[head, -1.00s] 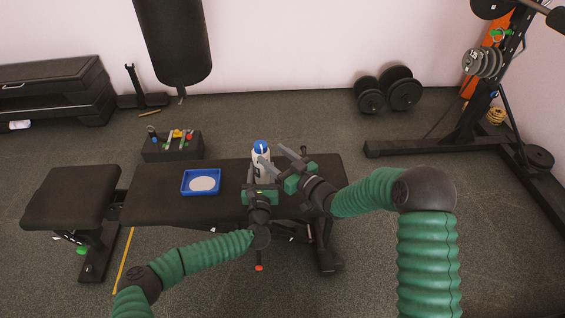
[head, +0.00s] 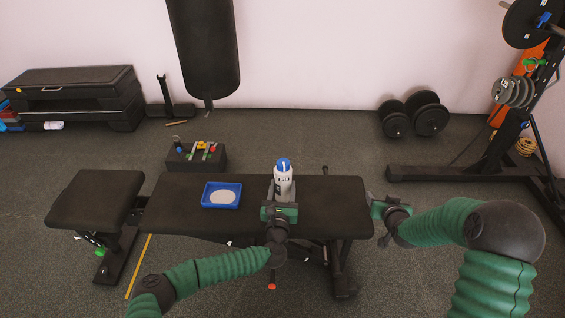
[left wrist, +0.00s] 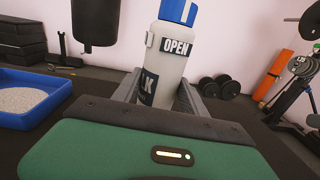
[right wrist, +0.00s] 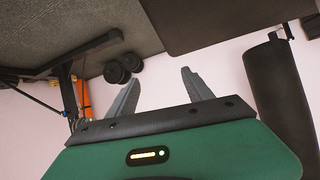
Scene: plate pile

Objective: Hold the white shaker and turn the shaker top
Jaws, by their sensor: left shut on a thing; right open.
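The white shaker (head: 283,185) stands upright on the black bench, with its blue shaker top (head: 283,164) on it. My left gripper (head: 281,200) is shut around the shaker's body from the near side. In the left wrist view the shaker (left wrist: 165,62) sits between the two fingers, with an "OPEN" label near the blue top (left wrist: 178,11). My right gripper (head: 374,203) is to the right of the bench end, apart from the shaker. In the right wrist view its fingers (right wrist: 160,95) are open and empty.
A blue tray (head: 235,205) holding a pale round patch lies on the bench (head: 335,205), left of the shaker. A dark box (head: 205,163) with small coloured items stands behind the bench. A punching bag (head: 205,50) hangs behind. A weight rack (head: 500,155) stands at right.

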